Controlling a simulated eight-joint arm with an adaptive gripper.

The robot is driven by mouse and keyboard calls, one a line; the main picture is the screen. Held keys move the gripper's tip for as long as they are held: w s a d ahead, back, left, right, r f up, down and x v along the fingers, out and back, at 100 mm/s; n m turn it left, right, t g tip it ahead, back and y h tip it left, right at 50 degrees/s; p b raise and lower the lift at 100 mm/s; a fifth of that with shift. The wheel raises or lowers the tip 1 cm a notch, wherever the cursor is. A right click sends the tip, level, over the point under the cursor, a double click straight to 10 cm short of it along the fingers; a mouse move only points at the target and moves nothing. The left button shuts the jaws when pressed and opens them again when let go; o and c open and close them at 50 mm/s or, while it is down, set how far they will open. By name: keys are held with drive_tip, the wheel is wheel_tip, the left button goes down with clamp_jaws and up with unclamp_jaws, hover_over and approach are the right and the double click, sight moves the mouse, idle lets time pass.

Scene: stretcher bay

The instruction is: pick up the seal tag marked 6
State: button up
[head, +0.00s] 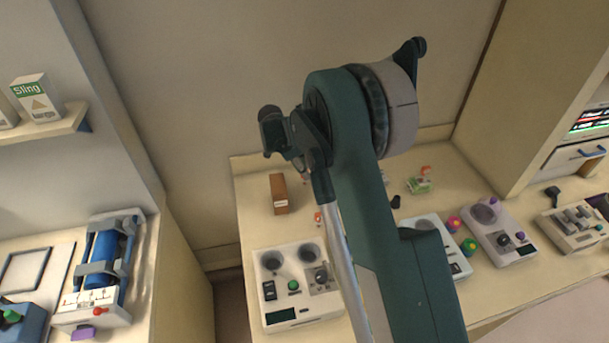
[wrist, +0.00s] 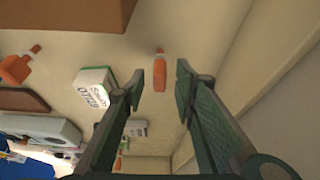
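In the wrist view, an orange tag-like piece (wrist: 160,74) with a narrow top appears between my gripper's fingertips (wrist: 158,82), with visible gaps to both. My gripper is open, and nothing is held in it. A second orange piece (wrist: 17,68) of similar shape lies at the left of that view. No number can be read on either, so I cannot tell which is marked 6. In the head view, a small orange piece (head: 318,218) shows beside my arm, and another (head: 426,170) is at the right. My arm hides part of the counter there.
A brown box (head: 280,193) stands on the counter, left of my arm. A white and green labelled box (wrist: 93,88) is left of my fingers in the wrist view. A white panel with two round wells (head: 298,258) and other devices (head: 502,232) line the counter's front.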

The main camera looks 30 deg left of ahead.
drive_tip(key=shift+d+f, duration=0.1)
drive_tip(key=shift+f, duration=0.2)
idle(0.4)
drive_tip(key=c, duration=0.8)
